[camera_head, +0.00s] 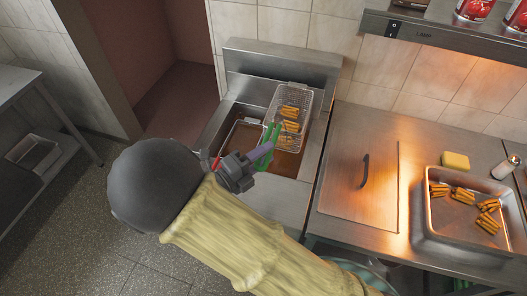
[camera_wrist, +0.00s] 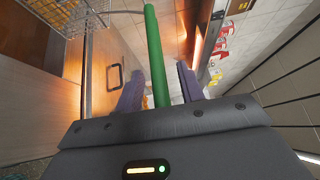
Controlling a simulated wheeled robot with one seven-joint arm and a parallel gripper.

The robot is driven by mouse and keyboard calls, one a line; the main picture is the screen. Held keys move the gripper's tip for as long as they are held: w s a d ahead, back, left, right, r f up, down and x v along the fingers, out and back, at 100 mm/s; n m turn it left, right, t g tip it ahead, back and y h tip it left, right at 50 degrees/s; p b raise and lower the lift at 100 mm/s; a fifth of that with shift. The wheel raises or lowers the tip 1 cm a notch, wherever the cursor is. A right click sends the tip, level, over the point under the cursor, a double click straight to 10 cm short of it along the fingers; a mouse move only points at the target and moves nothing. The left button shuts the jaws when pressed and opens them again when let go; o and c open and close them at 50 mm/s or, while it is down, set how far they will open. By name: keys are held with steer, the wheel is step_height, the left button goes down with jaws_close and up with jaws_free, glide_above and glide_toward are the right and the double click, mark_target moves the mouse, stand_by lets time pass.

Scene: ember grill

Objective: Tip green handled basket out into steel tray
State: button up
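The green handled basket (camera_head: 303,97) is a wire basket at the fryer's right side, holding several golden sticks. Its green handle (camera_head: 269,136) points toward me. My gripper (camera_head: 264,150) is at this handle. In the wrist view the green handle (camera_wrist: 155,60) runs between the two purple fingers of my gripper (camera_wrist: 160,88), with a gap seeming to show on each side, so it looks open around it. Part of the basket's wire mesh (camera_wrist: 72,14) shows at top left there. The steel tray (camera_head: 446,222) stands on the right counter with several golden sticks in it.
A second basket with a red handle (camera_head: 216,162) sits at the fryer's left. A closed steel lid with a black handle (camera_head: 365,171) lies between fryer and tray. A yellow block (camera_head: 455,161) and a shaker (camera_head: 505,168) stand behind the tray. A lamp shelf (camera_head: 445,34) overhangs the right counter.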

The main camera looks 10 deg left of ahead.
jaws_close()
steer(key=shift+r+p, duration=1.15)
steer(key=shift+r, duration=1.3)
steer(key=s+b, duration=0.1)
steer(key=s, duration=0.3)
steer(key=shift+s+a, duration=0.15)
steer(key=shift+s, duration=0.25)
steer(key=shift+w, duration=0.1)
